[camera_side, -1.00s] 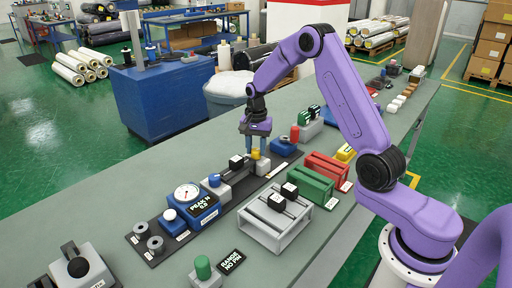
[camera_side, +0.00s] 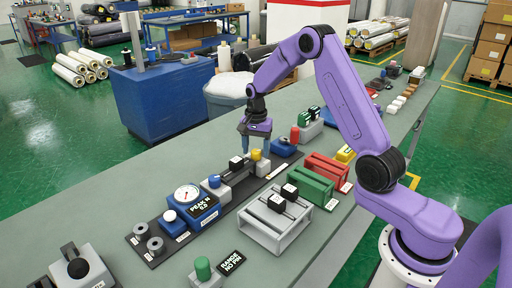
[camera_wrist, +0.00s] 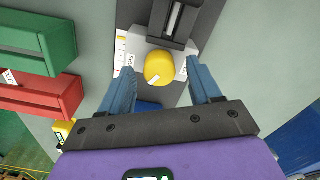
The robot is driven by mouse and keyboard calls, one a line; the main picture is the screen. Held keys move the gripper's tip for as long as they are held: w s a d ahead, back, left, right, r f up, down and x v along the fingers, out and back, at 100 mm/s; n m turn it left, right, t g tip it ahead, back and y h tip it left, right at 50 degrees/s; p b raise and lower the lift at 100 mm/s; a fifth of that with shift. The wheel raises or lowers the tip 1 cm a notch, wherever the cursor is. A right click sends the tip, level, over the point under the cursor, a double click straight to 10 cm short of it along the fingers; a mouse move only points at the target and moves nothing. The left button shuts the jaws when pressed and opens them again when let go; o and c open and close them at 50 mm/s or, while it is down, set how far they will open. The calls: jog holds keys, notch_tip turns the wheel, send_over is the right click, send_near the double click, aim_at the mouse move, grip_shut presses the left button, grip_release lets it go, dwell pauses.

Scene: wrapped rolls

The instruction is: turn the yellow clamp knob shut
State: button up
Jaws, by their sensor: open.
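The yellow clamp knob (camera_wrist: 159,67) is a round cap with a small white mark on its top. It sits on a grey clamp block (camera_side: 261,168) on the dark base strip. My gripper (camera_wrist: 160,72) is open, pointing down over the clamp. In the wrist view its two blue fingers lie on either side of the knob, with a gap to each side. In the side view the knob (camera_side: 256,155) shows between the fingers, and I cannot tell how far their tips reach down beside it.
Along the strip are a black-topped block (camera_side: 236,164), a round gauge (camera_side: 187,194) and a peak display (camera_side: 203,207). Green (camera_side: 310,186) and red (camera_side: 328,168) racks stand to the right. A red-topped post (camera_side: 295,134) is behind. Bare bench lies at left.

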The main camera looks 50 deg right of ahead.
aim_at(256, 151)
jog(key=shift+r, duration=0.1)
notch_tip(256, 151, up, 17)
jog(key=shift+r, duration=0.15)
dwell(0.4)
jog(key=s+a+f+n, duration=0.2)
jog(key=s+a+n, duration=1.1)
jog(key=s+a, duration=0.25)
jog(key=s+f+n, duration=0.2)
jog(key=s+n, duration=0.4)
jog(key=s, duration=0.5)
jog(key=s+f+n, duration=0.2)
jog(key=s+n, duration=0.4)
jog(key=s, duration=0.4)
jog(key=shift+s+d+f+n, duration=0.2)
jog(key=shift+s+d+n, duration=0.1)
jog(key=shift+s+d, duration=0.15)
jog(key=shift+w, duration=0.15)
jog(key=shift+c, duration=0.4)
